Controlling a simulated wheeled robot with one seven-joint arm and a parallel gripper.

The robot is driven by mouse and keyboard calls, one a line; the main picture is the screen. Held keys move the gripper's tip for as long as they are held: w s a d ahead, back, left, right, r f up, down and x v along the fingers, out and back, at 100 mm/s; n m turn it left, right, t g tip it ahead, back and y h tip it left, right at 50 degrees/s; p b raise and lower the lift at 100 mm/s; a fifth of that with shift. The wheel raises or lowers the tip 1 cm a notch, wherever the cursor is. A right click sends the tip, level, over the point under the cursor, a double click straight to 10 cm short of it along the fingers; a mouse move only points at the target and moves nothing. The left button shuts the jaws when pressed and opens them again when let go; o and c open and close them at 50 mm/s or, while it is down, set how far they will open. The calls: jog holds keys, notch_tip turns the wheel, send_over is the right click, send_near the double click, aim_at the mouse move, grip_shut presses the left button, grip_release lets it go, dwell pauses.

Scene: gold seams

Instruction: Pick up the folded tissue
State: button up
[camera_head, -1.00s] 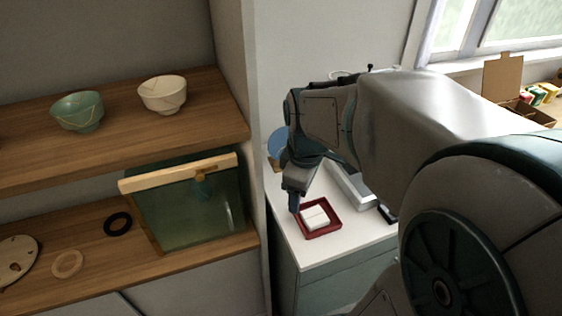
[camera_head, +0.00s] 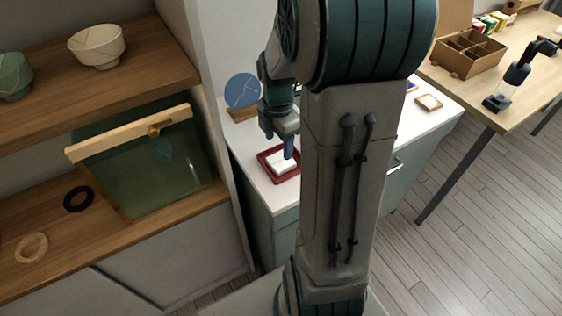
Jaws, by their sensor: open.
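The folded tissue (camera_head: 279,163) is a white folded piece lying in a small dark red tray (camera_head: 266,165) on a white-topped cabinet. My gripper (camera_head: 279,147) points down just above the tray, with its two fingers apart. One finger hangs at the left near the tray's far edge, the other in front of the tissue's right part. I cannot tell whether either finger touches the tissue. The tray's right edge is partly hidden by my arm.
A blue plate with gold seams (camera_head: 243,90) stands behind my gripper. A wooden shelf with bowls (camera_head: 97,45) and a green glass panel (camera_head: 150,165) is close on the left. A wooden table (camera_head: 515,85) with a divided box (camera_head: 467,53) stands at the right.

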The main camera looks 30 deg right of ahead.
aim_at(281, 160)
jog(key=shift+w+d+f, duration=0.1)
jog(key=shift+d+f, duration=0.15)
jog(key=shift+f, duration=1.5)
jog(key=shift+d+f, duration=0.2)
jog(key=shift+f, duration=1.55)
jog(key=c, duration=0.6)
